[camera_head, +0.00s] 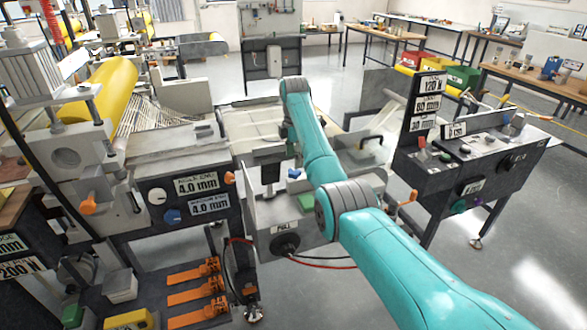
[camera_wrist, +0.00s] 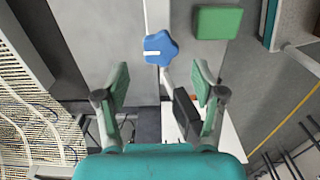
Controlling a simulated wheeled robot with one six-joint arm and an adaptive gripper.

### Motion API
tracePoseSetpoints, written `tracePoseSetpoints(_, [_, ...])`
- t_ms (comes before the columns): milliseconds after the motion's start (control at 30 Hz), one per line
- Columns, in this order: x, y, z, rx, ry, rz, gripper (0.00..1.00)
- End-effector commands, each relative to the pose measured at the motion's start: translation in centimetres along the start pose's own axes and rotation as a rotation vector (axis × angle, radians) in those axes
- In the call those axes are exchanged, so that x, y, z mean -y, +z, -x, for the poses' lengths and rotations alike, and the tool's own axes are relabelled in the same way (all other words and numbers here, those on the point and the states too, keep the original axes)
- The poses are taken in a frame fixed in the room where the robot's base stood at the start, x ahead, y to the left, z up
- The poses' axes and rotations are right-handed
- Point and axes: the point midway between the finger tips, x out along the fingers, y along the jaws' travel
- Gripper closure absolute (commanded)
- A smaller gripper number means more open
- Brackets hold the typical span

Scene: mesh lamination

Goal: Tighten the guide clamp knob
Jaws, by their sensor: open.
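A blue star-shaped knob (camera_wrist: 160,47) with a white mark shows in the wrist view, in front of a grey metal surface. I take it to be the guide clamp knob. My gripper (camera_wrist: 161,72) is open, with one green-padded finger on each side of the picture's middle. The knob appears centred between the fingertips and a little past them in the picture, with nothing gripped. The depth gap to it cannot be told. In the head view my teal arm reaches over the machine's middle and the gripper cannot be made out clearly.
A green block (camera_wrist: 217,22) sits right of the knob in the wrist view. A mesh web (camera_wrist: 35,110) lies at the left. In the head view, a control console (camera_head: 470,165) stands at right and a yellow roll (camera_head: 100,92) at left. Open floor lies at lower right.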

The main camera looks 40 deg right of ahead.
Motion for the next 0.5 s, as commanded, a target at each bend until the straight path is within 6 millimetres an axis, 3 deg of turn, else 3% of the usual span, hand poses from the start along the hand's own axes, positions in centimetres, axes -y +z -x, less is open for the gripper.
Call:
tracePoseSetpoints(200, [0.0,0.0,-3.2,0.0,0.0,0.0,0.31])
tracePoseSetpoints(500, [0.0,0.0,-4.8,0.0,0.001,0.0,0.31])
